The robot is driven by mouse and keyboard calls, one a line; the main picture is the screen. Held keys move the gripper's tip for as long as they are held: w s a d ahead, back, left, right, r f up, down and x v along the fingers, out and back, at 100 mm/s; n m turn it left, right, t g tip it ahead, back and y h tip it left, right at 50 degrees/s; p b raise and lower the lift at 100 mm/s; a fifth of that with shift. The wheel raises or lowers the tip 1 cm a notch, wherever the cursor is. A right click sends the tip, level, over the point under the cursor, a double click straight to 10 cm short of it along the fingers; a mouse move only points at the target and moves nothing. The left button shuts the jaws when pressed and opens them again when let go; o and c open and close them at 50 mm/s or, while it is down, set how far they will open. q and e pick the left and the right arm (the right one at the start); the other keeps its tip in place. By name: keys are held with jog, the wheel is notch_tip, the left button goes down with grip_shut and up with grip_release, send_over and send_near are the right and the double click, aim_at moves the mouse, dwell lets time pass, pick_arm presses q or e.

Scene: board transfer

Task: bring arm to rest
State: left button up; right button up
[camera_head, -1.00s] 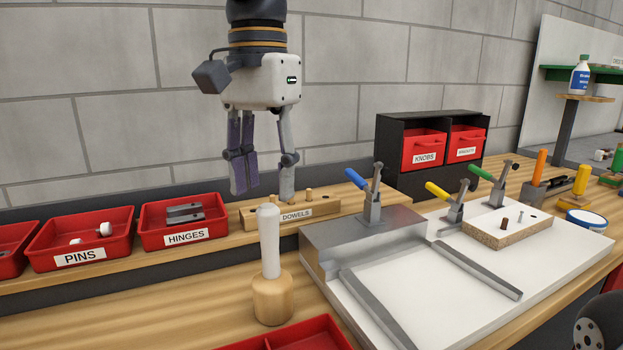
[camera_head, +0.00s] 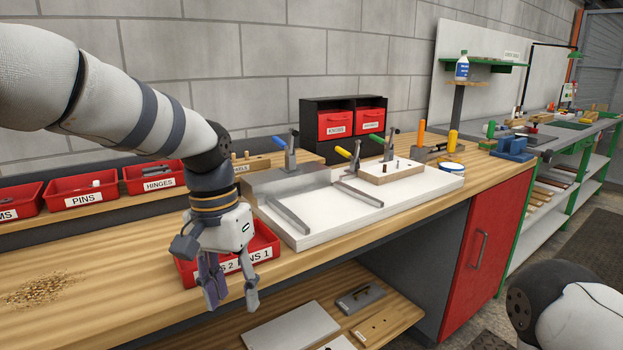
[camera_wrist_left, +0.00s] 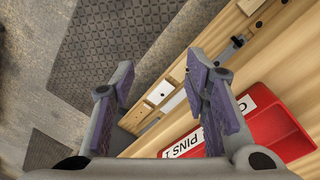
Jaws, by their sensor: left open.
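My left arm comes in from the left in the head view. My left gripper (camera_head: 232,296) points down, open and empty, in front of the bench's front edge and the red two-part tray (camera_head: 266,240). The gripper and wrist cover part of that tray and its labels. In the left wrist view the two fingers (camera_wrist_left: 162,92) stand wide apart with nothing between them. The red tray (camera_wrist_left: 282,128) lies to the right, partly behind the right finger. My right gripper is not in view; a piece of my own body shows at the lower right.
The wooden bench top (camera_head: 130,262) bears a white board (camera_head: 330,215) with clamps. Red bins (camera_head: 85,194) stand along the back. A lower shelf (camera_head: 395,312) holds flat pieces. A red cabinet door (camera_head: 478,243) is at right. Open floor (camera_wrist_left: 60,35) shows in the wrist view.

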pick_arm(q)
jog(key=s+a+f+n+g, duration=0.1)
jog(key=s+a+f, duration=0.1)
jog(key=s+f, duration=0.9)
jog(key=s+a+f+n, duration=0.15)
jog(key=s+f, duration=0.65)
jog(key=f, duration=0.8)
jog(key=s+a+f, duration=0.1)
jog(key=s+a, duration=0.2)
jog(key=s, duration=0.7)
jog(key=s+a+f+n+y, duration=0.1)
jog(key=s+a, duration=0.3)
jog(key=s, duration=0.6)
jog(key=shift+f, duration=0.3)
